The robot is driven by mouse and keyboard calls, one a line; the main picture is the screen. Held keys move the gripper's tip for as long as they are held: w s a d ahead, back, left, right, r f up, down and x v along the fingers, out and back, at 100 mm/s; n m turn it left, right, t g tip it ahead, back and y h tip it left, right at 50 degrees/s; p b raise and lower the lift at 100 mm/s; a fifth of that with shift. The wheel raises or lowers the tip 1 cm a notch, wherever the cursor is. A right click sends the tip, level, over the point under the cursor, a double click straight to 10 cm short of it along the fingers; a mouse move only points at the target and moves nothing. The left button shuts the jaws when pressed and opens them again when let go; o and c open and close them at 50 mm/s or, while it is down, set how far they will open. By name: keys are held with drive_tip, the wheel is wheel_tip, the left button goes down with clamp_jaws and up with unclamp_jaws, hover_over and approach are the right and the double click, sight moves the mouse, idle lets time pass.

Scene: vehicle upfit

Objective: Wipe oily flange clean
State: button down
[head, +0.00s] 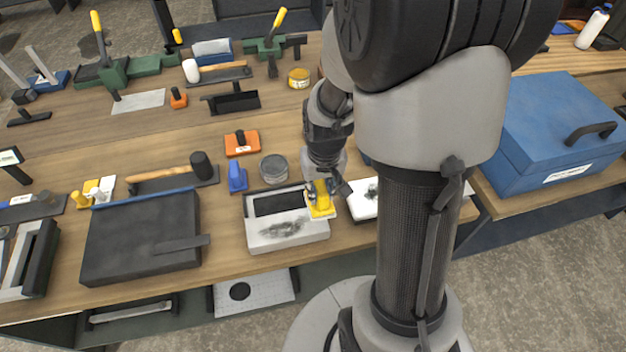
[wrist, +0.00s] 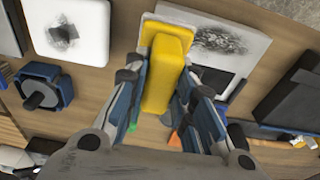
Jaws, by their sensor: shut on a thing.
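The flange (head: 260,243) is a pale grey plate with a dark rectangular opening and a black oily smear on its front part. In the wrist view the flange (wrist: 258,48) shows the smear at upper right. My gripper (head: 322,182) is shut on a yellow wiper (head: 321,198) with a pale base. The yellow wiper also shows between the fingers of my gripper (wrist: 160,95) in the wrist view (wrist: 167,68). It is at the flange's right edge; I cannot tell whether it touches. The smear is beside it.
A white pad (head: 360,207) with a dark smudge lies right of the flange, partly behind my arm. A grey round tin (head: 273,168) and a blue block (head: 237,178) stand behind. A black flat case (head: 140,240) lies left. A blue box (head: 545,125) stands far right.

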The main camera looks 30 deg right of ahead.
drive_tip(key=shift+s+a+f, duration=0.35)
drive_tip(key=shift+d, duration=0.1)
drive_tip(key=shift+w+d, duration=0.1)
drive_tip(key=shift+f+b, duration=0.5)
drive_tip(key=shift+b, duration=0.05)
drive_tip(key=f+b, duration=0.1)
drive_tip(key=a+f+b, duration=0.1)
drive_tip(key=f, duration=0.1)
drive_tip(key=shift+w+f+b, duration=0.15)
drive_tip(key=shift+f+b, duration=0.05)
drive_tip(key=shift+b, duration=0.2)
drive_tip(key=w+a, duration=0.1)
drive_tip(key=a, duration=0.4)
drive_tip(key=w+a, duration=0.2)
drive_tip(key=a, duration=0.3)
drive_tip(key=w+a, duration=0.1)
drive_tip(key=a, duration=0.5)
drive_tip(key=shift+w+r+b, duration=0.2)
drive_tip(key=shift+b, duration=0.2)
